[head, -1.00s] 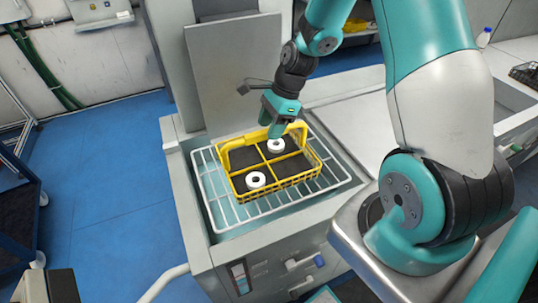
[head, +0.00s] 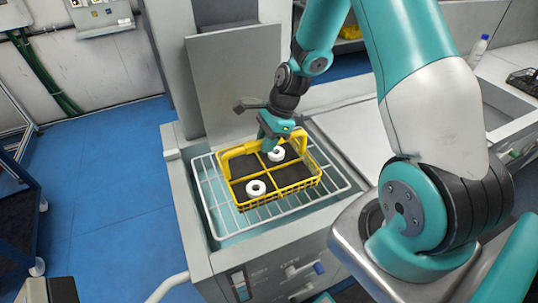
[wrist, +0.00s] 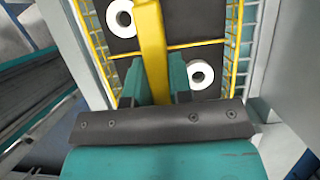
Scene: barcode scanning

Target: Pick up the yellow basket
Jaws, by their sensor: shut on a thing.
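The yellow basket (head: 279,195) sits on a white wire rack (head: 210,205) in the head view. It has a dark floor, yellow dividers and an arched handle. Two white rings lie in it, one in the front left part (head: 256,188) and one at the back (head: 276,155). The exact contact at the fingertips is partly hidden in the head view.
The rack is set in a grey machine (head: 180,180) with a tall panel (head: 232,85) upright behind the basket. A flat counter (head: 365,125) lies to the right, with a bottle (head: 478,52) and a dark tray (head: 524,82) farther off.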

